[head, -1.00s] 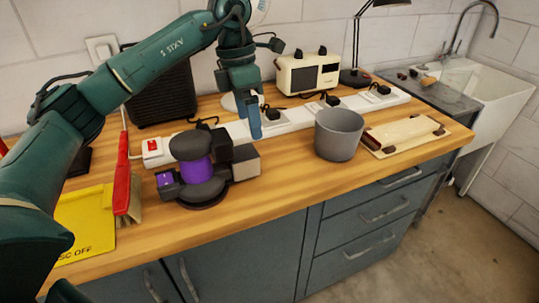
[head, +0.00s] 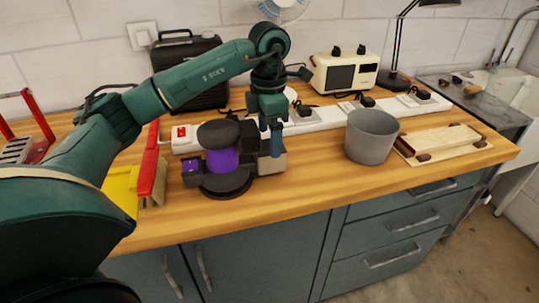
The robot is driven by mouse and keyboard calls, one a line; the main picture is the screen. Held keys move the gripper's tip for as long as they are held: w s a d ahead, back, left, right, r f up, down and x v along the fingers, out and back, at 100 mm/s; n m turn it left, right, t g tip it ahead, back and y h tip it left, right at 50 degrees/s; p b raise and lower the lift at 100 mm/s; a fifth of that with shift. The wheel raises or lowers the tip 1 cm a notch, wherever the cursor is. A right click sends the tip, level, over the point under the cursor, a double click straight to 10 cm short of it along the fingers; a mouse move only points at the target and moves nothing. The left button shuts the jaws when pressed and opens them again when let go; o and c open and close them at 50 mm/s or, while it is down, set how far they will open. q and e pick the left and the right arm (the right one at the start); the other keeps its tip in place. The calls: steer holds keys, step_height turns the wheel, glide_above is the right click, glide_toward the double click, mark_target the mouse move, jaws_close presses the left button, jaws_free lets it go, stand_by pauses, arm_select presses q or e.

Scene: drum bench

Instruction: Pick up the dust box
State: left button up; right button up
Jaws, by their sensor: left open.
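A dark machine with a purple drum (head: 222,161) stands on the wooden bench left of centre. A small grey-beige box (head: 271,167), which looks like the dust box, sits against its right side. My left gripper (head: 276,150) is open and points down, with its fingers at the box's upper part and overlapping it in the picture. I cannot tell whether the fingers touch the box or straddle it. The gripper hides part of the box. My right gripper is not in view.
A grey bucket (head: 371,138) stands to the right, beside a wooden board (head: 440,144). A white power strip (head: 320,117) runs behind the machine. A red-handled brush (head: 150,170) and yellow dustpan (head: 120,190) lie to the left. The bench front is clear.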

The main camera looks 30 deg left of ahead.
arm_select(q)
steer(key=shift+f, duration=1.45)
steer(key=shift+c, duration=0.3)
steer(key=shift+d, duration=0.1)
steer(key=c, duration=0.9)
